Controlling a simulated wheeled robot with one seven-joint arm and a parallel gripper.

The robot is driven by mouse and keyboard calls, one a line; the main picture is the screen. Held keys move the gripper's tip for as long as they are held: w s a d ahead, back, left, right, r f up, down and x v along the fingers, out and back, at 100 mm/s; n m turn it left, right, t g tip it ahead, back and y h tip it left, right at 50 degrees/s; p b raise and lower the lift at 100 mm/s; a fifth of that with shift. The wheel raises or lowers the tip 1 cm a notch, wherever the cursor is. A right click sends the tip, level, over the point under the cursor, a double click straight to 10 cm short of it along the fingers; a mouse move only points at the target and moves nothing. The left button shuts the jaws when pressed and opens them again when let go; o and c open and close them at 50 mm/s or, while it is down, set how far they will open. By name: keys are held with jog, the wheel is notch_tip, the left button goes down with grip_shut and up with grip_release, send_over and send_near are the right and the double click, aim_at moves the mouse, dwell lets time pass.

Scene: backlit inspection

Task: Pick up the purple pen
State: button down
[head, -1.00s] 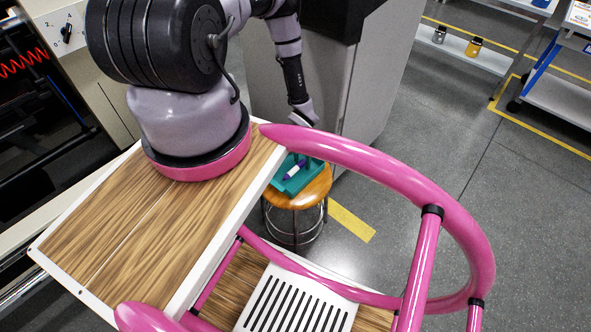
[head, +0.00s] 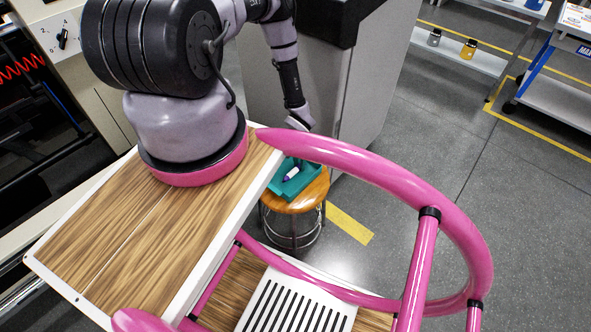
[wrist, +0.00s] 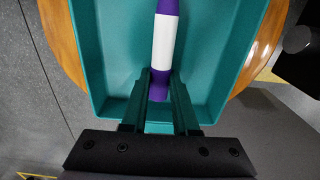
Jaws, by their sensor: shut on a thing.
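The purple pen (wrist: 164,42), with a white band around its middle, shows in the wrist view. My gripper (wrist: 160,82) is shut on its near purple part, one finger on each side. In the head view the pen (head: 291,174) shows as a short purple and white piece at a teal tray (head: 280,189). The pink rail hides much of my gripper there. The tray also fills the middle of the wrist view (wrist: 95,70). I cannot tell whether the pen touches the tray floor.
The tray sits on a round wooden stool (head: 309,200) with metal legs. A large grey cabinet (head: 352,100) stands close behind it. Open grey floor (head: 430,170) lies to the right, with shelves (head: 475,68) at the back right.

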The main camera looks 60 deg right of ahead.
aim_at(299, 165)
notch_tip(299, 165, up, 10)
dwell(0.5)
jog(key=c, duration=1.4)
grip_release()
grip_shut()
